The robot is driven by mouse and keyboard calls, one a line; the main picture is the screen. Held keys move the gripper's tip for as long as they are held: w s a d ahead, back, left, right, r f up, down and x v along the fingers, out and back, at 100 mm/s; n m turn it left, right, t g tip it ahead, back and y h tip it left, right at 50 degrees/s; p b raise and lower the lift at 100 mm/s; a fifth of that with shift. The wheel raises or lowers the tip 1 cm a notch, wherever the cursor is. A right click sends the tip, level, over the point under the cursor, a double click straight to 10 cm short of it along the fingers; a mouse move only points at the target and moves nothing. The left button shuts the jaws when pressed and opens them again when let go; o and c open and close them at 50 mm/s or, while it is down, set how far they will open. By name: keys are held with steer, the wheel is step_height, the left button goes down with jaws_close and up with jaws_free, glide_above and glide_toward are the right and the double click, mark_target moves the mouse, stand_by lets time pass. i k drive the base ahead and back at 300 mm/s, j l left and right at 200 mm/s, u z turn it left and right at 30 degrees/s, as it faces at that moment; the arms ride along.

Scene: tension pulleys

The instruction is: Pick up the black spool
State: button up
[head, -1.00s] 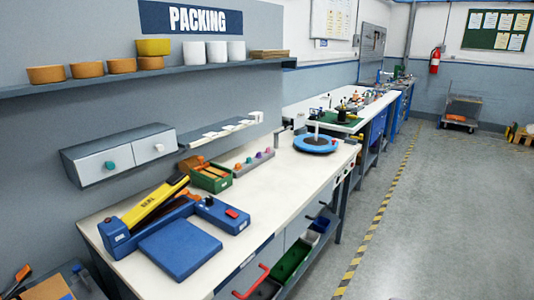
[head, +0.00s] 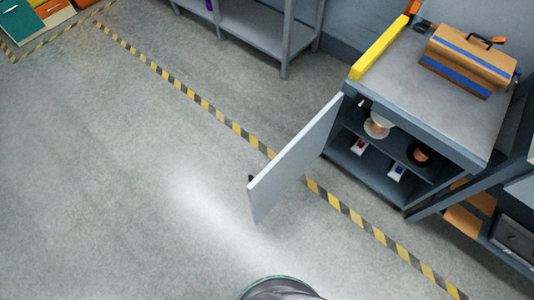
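The black spool (head: 412,152) sits inside an open grey cabinet (head: 436,92) at the right of the head view. It has a black rim and a copper-coloured middle, and it stands on the upper inner shelf, toward the right. The cabinet's side and top edge hide part of the interior around it. A white spool (head: 377,124) with copper-coloured winding stands to its left on the same shelf. The cabinet door (head: 293,160) is swung open to the left. My gripper is not in view.
Small red-and-white and blue-and-white items lie on the cabinet's lower level. A brown case (head: 468,60) with blue bands stands on top. The open door juts over the yellow-black floor line (head: 236,128). The floor (head: 120,190) at left is clear.

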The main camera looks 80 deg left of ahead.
mark_target(422, 156)
steer(key=k+j+u, duration=0.1)
steer(key=j, duration=0.3)
steer(key=k+j+u, duration=0.15)
steer(key=j, duration=0.3)
steer(key=k+j+u, duration=0.1)
steer(key=j, duration=0.3)
steer(key=k+j+u, duration=0.15)
steer(key=j, duration=0.3)
steer(key=k+j+u, duration=0.1)
steer(key=j, duration=0.35)
steer(key=i+j, duration=0.1)
steer(key=j, duration=0.2)
steer(key=k+j+u, duration=0.05)
